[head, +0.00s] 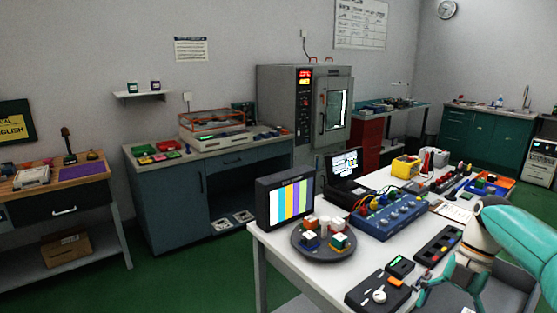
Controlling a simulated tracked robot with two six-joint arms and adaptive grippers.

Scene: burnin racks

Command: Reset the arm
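My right arm (525,235) is teal and comes in from the right edge over the near right end of the white table. Its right gripper (448,298) hangs low at the bottom edge of the head view, with its teal fingers spread apart. I see nothing held between them, though the lower part is cut off by the frame. My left arm and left gripper are not in view.
The white table (275,250) holds a colour-bar monitor (285,203), a round tray (325,255) of small blocks, a blue instrument box (392,216), a black control box (378,291) and a dark strip (437,245) near my gripper. An oven (305,105) stands behind.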

